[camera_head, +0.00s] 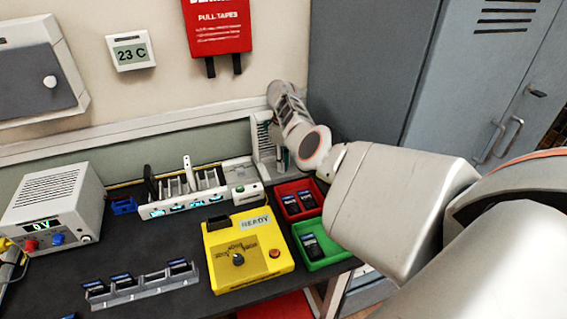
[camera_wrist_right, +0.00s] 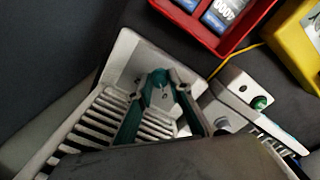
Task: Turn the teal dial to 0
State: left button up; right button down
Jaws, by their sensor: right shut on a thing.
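The teal dial (camera_wrist_right: 160,94) is on the pale, slatted unit in the right wrist view. My right gripper (camera_wrist_right: 161,80) is shut on it, with one finger on each side. The number the dial points to cannot be read, as the fingers and the angle hide its marks. In the head view the slatted unit (camera_head: 259,128) stands at the back of the bench against the wall. My right arm reaches over to it from the right, and its wrist hides most of the dial and the fingers. My left gripper is not in view.
A red tray (camera_head: 278,190) and a green tray (camera_head: 299,232) holding phones lie in front of the unit. A yellow tester (camera_head: 216,262) reads READY. A white rack (camera_head: 150,211), a grey phone holder (camera_head: 98,298) and a power supply (camera_head: 86,205) stand left. Grey cabinets (camera_head: 365,70) are right.

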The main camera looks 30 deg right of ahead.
jog(key=shift+w+r, duration=0.1)
dwell(0.3)
jog(key=c, duration=1.8)
grip_release()
notch_tip(320, 180, up, 12)
